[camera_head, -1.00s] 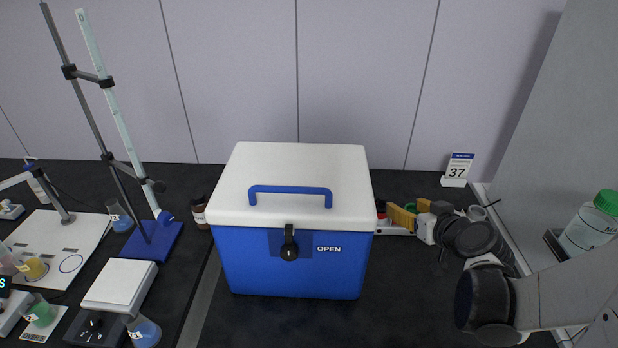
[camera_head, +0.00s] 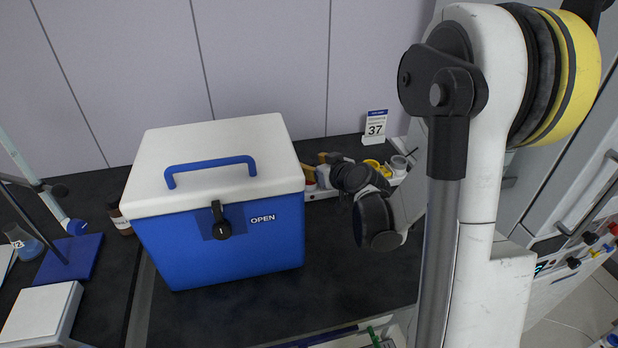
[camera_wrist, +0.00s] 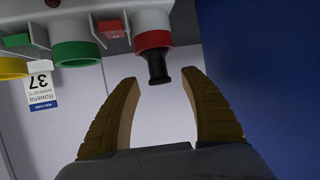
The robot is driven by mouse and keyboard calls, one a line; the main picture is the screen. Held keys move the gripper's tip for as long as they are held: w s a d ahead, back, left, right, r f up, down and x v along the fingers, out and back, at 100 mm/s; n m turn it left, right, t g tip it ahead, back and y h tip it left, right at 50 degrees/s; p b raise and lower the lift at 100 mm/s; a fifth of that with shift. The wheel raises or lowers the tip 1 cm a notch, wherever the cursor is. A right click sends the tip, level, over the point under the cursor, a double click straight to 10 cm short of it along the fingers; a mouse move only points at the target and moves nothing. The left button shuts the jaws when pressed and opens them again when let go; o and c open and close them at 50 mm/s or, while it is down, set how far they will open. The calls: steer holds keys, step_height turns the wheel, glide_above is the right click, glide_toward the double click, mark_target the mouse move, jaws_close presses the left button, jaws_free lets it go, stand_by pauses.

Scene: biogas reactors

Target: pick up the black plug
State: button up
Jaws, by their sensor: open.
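The black plug (camera_wrist: 156,68) shows in the wrist view, sticking out of the red-ringed holder (camera_wrist: 153,40) of a white rack (camera_wrist: 70,18). My gripper (camera_wrist: 160,77) is open, with its two ochre fingers on either side of the plug's free end. A gap shows between the plug and each finger, so I see no contact. The wrist picture looks upside down. In the head view my wrist covers most of the gripper and rack, and I cannot make out the plug there.
A blue cool box (camera_head: 225,240) with a white lid stands close left of my gripper; its blue side fills the right of the wrist view. A sign reading 37 (camera_head: 376,124) stands behind the rack. Dark bench top in front of the rack is clear.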

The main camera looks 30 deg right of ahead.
steer(key=shift+w+f, duration=0.15)
steer(key=shift+w, duration=0.35)
steer(key=shift+s, duration=0.1)
jaws_close()
